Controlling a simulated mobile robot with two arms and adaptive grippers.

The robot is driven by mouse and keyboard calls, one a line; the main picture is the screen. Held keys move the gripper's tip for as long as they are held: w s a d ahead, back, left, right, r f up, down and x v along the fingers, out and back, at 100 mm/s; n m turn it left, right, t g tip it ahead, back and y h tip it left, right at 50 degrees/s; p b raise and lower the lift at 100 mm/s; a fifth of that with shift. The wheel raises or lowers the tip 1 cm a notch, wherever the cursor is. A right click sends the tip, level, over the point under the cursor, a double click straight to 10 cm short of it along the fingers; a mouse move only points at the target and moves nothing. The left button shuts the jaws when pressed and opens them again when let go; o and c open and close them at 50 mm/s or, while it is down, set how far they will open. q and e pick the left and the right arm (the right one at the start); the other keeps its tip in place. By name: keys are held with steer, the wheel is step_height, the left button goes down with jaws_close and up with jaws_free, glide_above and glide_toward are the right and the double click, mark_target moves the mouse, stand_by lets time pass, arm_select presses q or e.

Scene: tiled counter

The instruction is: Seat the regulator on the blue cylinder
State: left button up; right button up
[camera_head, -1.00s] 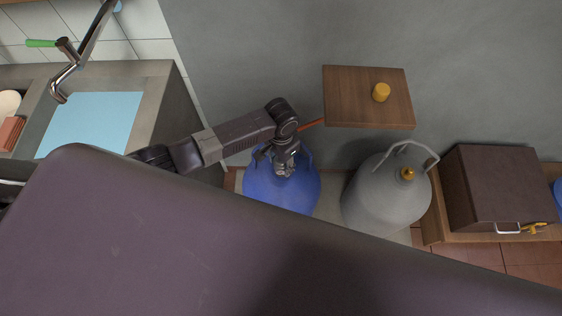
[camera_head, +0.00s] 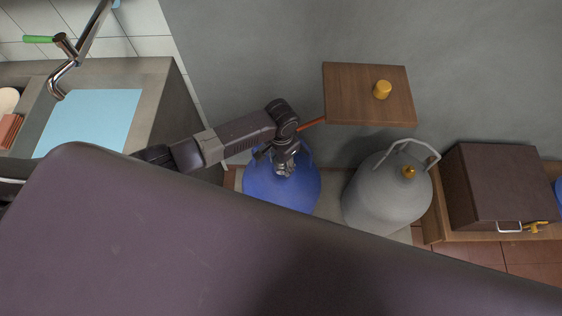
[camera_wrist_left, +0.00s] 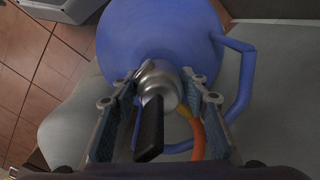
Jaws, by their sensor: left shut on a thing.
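The blue cylinder (camera_head: 262,190) stands on the floor beside the counter, partly hidden by my own body in the head view. It also shows in the left wrist view (camera_wrist_left: 125,45), with its blue handle ring at the right. My left gripper (camera_head: 285,168) is over the cylinder's top. In the left wrist view the silver regulator (camera_wrist_left: 162,82), with a black lever and an orange hose, is between the fingers, and the gripper is shut on it. The regulator is at the cylinder's top centre. The valve is hidden, so I cannot tell whether they touch. My right gripper is out of view.
A grey cylinder (camera_head: 385,200) with a brass valve stands to the right. A wooden shelf (camera_head: 350,95) bearing a yellow cap (camera_head: 382,90) is behind. The orange hose passes near the shelf's left edge. A sink counter (camera_head: 165,105) is at the left, a brown box (camera_head: 492,185) at the right.

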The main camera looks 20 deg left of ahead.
arm_select(q)
steer(key=o, duration=1.6)
steer(key=shift+o, duration=0.2)
step_height(320, 180, up, 12)
steer(key=shift+s+f, duration=0.1)
